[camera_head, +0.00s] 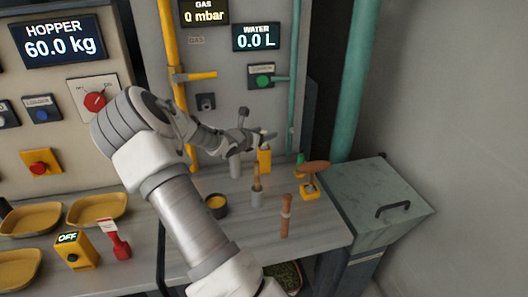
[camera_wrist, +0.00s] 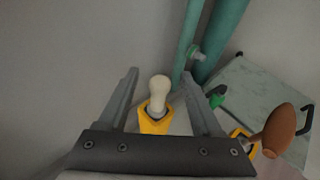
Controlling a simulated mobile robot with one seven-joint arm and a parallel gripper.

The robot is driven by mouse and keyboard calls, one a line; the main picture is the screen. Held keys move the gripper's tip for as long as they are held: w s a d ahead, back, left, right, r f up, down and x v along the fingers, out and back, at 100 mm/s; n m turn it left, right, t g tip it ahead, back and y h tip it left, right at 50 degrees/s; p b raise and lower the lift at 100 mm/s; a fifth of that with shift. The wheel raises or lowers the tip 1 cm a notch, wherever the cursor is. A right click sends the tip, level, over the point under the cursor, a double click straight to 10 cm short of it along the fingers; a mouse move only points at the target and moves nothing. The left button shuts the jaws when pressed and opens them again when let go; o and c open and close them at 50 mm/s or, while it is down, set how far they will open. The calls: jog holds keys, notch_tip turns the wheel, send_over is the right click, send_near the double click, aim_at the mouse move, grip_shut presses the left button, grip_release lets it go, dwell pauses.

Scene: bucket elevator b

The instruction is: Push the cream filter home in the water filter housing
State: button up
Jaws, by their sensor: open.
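The cream filter (camera_wrist: 160,93) stands upright in the wrist view, between my gripper's fingers and apart from both. Its rounded top and narrower neck stick up from the yellow water filter housing (camera_wrist: 154,124). How deep its lower end sits is hidden. In the head view the yellow housing (camera_head: 264,160) stands on the counter at the foot of the back panel, just under my gripper (camera_head: 270,138). The filter is mostly hidden there by the fingers. My gripper is open, with one finger on each side of the filter.
A brown-topped tool on a yellow base (camera_head: 310,191) stands right of the housing, with a small green item (camera_wrist: 217,98) between. Green pipes (camera_wrist: 220,38) rise behind.

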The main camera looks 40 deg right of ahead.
jog(key=shift+c, duration=0.3)
grip_shut()
jog(key=shift+r, duration=0.1)
